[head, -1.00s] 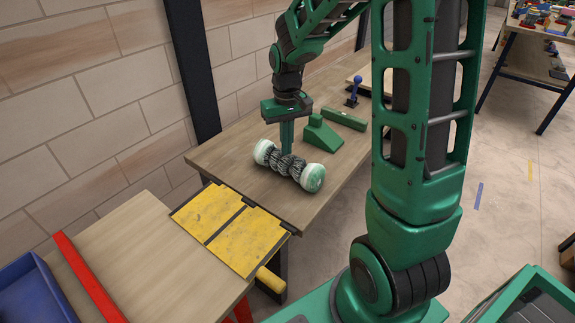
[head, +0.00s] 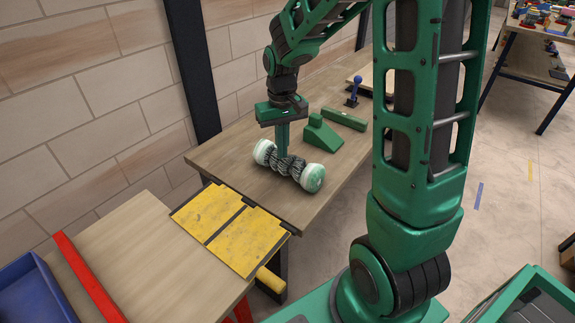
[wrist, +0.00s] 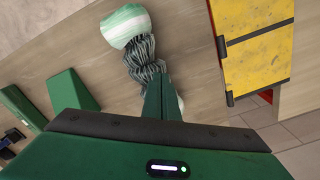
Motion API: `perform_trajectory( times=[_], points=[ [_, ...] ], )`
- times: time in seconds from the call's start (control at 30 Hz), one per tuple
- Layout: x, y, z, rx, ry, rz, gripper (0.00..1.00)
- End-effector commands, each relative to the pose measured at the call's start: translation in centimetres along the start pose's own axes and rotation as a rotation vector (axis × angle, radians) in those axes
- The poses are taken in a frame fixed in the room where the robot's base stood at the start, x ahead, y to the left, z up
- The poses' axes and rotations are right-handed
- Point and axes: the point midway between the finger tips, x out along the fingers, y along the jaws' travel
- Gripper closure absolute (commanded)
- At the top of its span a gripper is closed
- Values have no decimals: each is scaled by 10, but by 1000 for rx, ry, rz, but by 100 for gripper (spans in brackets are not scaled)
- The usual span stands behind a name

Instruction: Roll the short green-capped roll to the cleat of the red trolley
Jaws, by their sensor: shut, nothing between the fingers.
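The short roll (head: 290,168) lies on the wooden table, its dark wire body between two pale green caps. It also shows in the wrist view (wrist: 143,58), where the near cap is partly hidden by my fingers. My gripper (head: 282,154) is shut and empty, pointing down at the far side of the roll's middle; it appears to touch the wire. In the wrist view my gripper (wrist: 160,88) has its fingers together against the roll. The red cleat (head: 88,276) runs across the lower wooden trolley top (head: 140,245) at the left.
A yellow hinged bridge plate (head: 228,228) spans from the table edge (head: 268,205) to the trolley. A green wedge block (head: 322,134) and a green bar (head: 345,119) stand behind the roll. A blue bin (head: 35,290) sits beyond the cleat. A blue-knobbed lever (head: 353,90) stands farther back.

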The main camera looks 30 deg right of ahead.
Motion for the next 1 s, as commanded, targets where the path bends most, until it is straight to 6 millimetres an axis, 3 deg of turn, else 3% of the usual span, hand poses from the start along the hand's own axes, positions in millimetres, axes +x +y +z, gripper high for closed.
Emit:
perform_trajectory(
  times=[1.0],
  points=[
    [4, -28, 16, -2, 1, 0, 100]
  ],
)
